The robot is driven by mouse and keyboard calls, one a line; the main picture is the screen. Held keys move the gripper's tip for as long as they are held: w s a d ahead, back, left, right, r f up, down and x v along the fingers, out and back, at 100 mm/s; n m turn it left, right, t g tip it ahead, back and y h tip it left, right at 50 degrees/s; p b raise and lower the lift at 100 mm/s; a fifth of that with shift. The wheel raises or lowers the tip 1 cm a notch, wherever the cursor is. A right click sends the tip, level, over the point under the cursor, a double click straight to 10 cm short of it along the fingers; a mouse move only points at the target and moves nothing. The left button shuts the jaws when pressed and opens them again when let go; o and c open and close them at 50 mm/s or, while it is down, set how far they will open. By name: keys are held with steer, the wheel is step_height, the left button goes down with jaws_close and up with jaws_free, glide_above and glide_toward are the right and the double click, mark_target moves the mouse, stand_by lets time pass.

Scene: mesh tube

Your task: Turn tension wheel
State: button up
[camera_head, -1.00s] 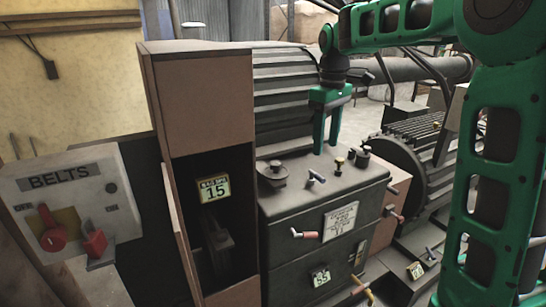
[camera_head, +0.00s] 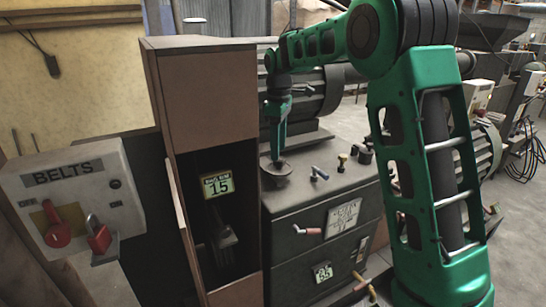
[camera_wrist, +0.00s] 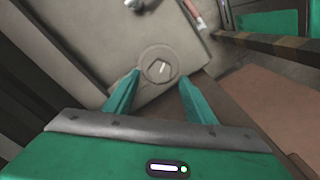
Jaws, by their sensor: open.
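A round, dark wheel (camera_head: 276,171) sits on the top left corner of the grey machine cabinet (camera_head: 325,187); I take it as the tension wheel. My gripper (camera_head: 277,157) points down right at it. In the wrist view the same wheel (camera_wrist: 158,65) is a grey disc with an angular raised centre and a pale mark. There my open gripper (camera_wrist: 160,78) has one green fingertip by its left edge and the other to its lower right. Nothing is held. I cannot tell whether the fingertips touch the wheel.
Small levers (camera_head: 319,174) and knobs stand to the right on the cabinet top. A tall brown box (camera_head: 204,90) rises close on the left. A BELTS switch panel (camera_head: 72,195) with a red knob is at far left. A ribbed motor (camera_head: 318,95) is behind.

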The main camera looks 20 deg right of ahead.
mark_target(279, 164)
steer(key=shift+f, duration=1.55)
